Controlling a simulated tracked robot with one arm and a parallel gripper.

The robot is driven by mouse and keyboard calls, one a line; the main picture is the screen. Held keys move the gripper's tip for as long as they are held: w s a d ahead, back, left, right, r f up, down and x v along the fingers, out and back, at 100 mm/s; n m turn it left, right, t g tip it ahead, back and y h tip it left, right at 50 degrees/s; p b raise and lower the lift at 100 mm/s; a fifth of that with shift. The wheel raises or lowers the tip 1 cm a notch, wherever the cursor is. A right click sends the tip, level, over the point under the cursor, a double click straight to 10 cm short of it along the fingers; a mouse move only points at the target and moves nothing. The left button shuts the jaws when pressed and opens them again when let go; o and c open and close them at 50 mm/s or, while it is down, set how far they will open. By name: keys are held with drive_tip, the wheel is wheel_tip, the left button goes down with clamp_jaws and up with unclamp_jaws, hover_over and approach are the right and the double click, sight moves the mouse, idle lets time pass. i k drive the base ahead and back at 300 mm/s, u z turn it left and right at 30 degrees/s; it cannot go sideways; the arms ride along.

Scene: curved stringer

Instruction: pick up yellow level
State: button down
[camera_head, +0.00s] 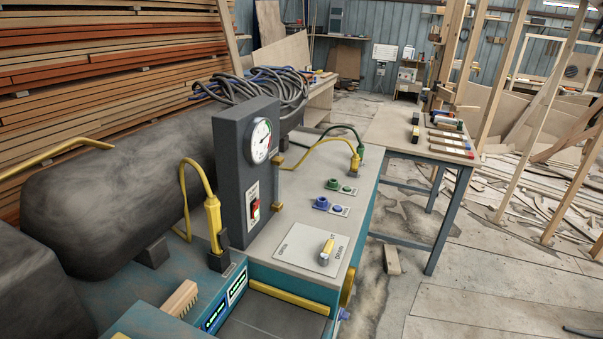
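I cannot make out a clear yellow spirit level. A small yellow and pale lever (327,250) stands on a light plate marked DRAIN, on top of the grey-topped teal machine (262,258). A yellow bar (290,297) runs along the machine's near edge. A yellow plug (213,222) with a yellow cable stands in a black socket at the left, and another yellow plug (355,162) stands at the far end. Small tools (450,143) lie on the far table, too small to tell apart. My gripper is not in view.
A dark gauge box (246,170) rises from the machine, with blue and green knobs (333,195) to its right. A wooden-handled brush (181,298) lies at the lower left. A table (390,130) stands behind. Open floor (480,270) lies at the right, with wood scraps beyond.

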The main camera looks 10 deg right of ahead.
sight(416, 134)
drive_tip(key=z, duration=0.5)
drive_tip(key=k, duration=1.3)
drive_tip(key=z, duration=0.45)
drive_tip(key=i, duration=3.65)
drive_tip(key=z, duration=0.15)
drive_tip(key=i, duration=1.25)
drive_tip(key=z, duration=0.35)
drive_tip(key=i, duration=1.2)
drive_tip(key=z, duration=0.15)
